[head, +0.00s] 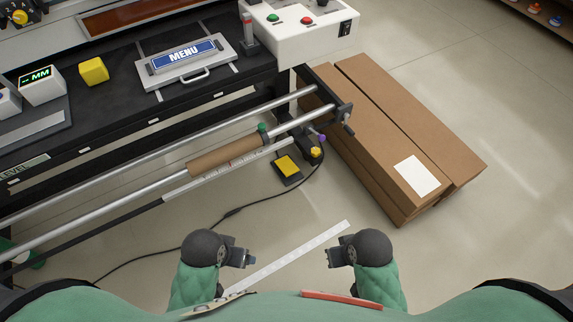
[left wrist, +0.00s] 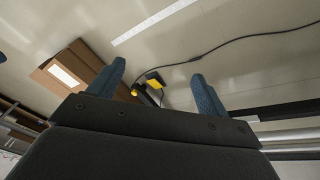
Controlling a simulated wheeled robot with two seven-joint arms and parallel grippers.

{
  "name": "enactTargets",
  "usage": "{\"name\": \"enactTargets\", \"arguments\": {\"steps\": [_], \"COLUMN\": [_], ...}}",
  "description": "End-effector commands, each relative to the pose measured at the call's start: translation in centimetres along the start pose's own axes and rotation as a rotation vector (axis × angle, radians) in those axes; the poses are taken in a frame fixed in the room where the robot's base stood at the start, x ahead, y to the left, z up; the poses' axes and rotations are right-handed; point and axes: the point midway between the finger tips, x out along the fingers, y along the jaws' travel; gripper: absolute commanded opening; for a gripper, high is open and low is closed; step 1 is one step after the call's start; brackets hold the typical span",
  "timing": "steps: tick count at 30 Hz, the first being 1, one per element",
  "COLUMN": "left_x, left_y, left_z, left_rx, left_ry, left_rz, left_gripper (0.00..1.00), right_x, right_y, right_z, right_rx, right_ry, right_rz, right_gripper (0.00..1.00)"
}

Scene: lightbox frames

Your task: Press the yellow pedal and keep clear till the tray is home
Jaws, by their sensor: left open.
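The yellow pedal (head: 287,167) sits on a dark base on the floor, below the machine's front rails. It also shows small in the left wrist view (left wrist: 153,83), beyond my fingers. A grey flat panel with a blue MENU label and a handle (head: 163,84) lies on the black machine bed; I cannot tell whether it is the tray. My left gripper (head: 250,259) is near the bottom of the head view, well apart from the pedal. Its fingers (left wrist: 158,69) are spread and empty. My right gripper (head: 331,257) is opposite it, also apart from the pedal; its jaws are unclear.
Long cardboard boxes (head: 372,150) lie right of the pedal. Metal rails (head: 95,213) with a brown roll (head: 222,155) run above the floor. A black cable (head: 226,214) crosses the floor near a pale strip (head: 300,251). Open floor lies between grippers and pedal.

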Motion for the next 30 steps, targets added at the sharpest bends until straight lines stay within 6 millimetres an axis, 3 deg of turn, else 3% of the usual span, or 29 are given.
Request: {"name": "enactTargets", "arguments": {"steps": [4,15,16,30], "left_x": [0.0,-0.02,-0.02,-0.02], "left_y": [0.0,0.03,0.03,0.05], "left_z": [0.0,-0.01,-0.01,-0.02], "left_rx": [0.0,-0.001,-0.001,-0.001], "left_ry": [0.0,0.0,0.0,0.001], "left_rz": [0.0,0.001,0.001,0.001], "left_gripper": [0.76,0.03,0.0,0.0], "right_x": [-0.01,0.01,0.02,0.07], "right_y": [-0.22,-0.51,-0.48,0.02], "right_z": [-0.09,-0.01,0.03,0.27], "right_rx": [0.005,0.011,0.011,-0.001], "right_ry": [0.002,0.0,0.0,-0.005], "right_rz": [-0.005,-0.011,-0.01,0.0], "right_gripper": [0.0,0.0,0.0,0.0]}}
